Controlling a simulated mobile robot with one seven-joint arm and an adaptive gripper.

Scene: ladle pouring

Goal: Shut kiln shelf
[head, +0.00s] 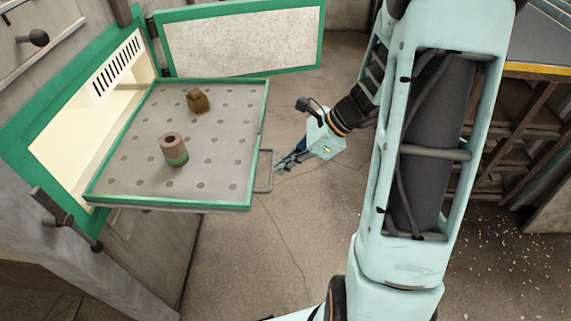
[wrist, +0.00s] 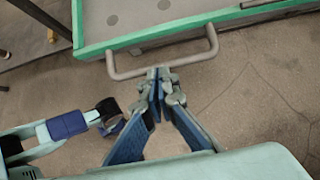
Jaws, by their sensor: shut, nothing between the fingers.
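The kiln shelf (head: 214,134) is a grey perforated tray with a green rim, pulled out of the kiln (head: 78,125) on the left. Its bar handle (head: 268,171) sticks out from the right edge; in the wrist view the handle (wrist: 165,68) is a grey loop on the green edge. My gripper (head: 281,170) is just right of the handle. In the wrist view my gripper (wrist: 158,74) is shut and empty, its tips at or very near the handle's bar. I cannot tell whether they touch it.
A brown and green cylinder (head: 174,150) and a small brown lump (head: 197,100) stand on the shelf. The kiln door (head: 240,38) hangs open behind it. A wooden rack (head: 518,120) stands at the right.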

